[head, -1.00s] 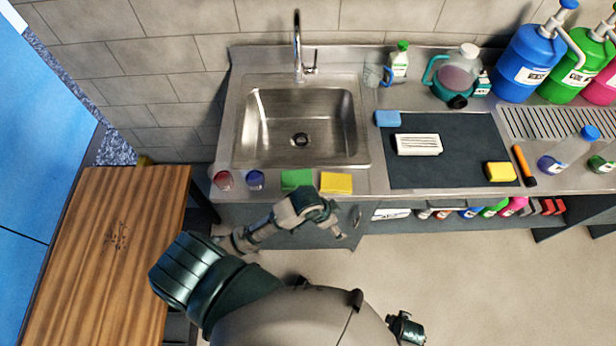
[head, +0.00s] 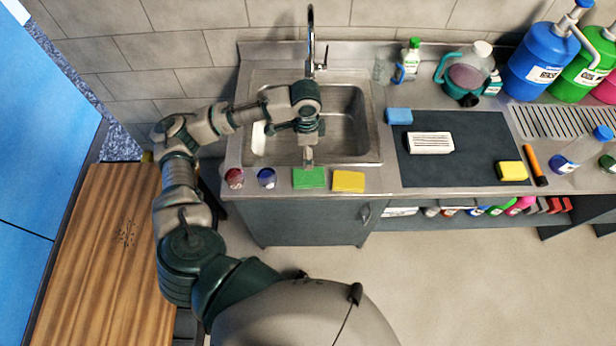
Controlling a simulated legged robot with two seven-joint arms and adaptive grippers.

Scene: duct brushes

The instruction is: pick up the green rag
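The green rag (head: 309,181) lies flat on the steel counter's front strip, between the blue-lidded jar and the yellow rag. My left gripper (head: 308,160) points down over the sink's front edge, with its fingertips just at the far edge of the green rag in the picture. I cannot tell whether the fingers touch the rag or hover above it. The fingers are seen nearly end-on, so their opening is unclear. My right gripper is out of view.
A yellow rag (head: 348,181) lies close right of the green one. A blue-lidded jar (head: 266,178) and a red-lidded jar (head: 234,178) stand to its left. The sink (head: 352,125) is behind. A dark mat (head: 470,168) holds a white brush block (head: 431,142).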

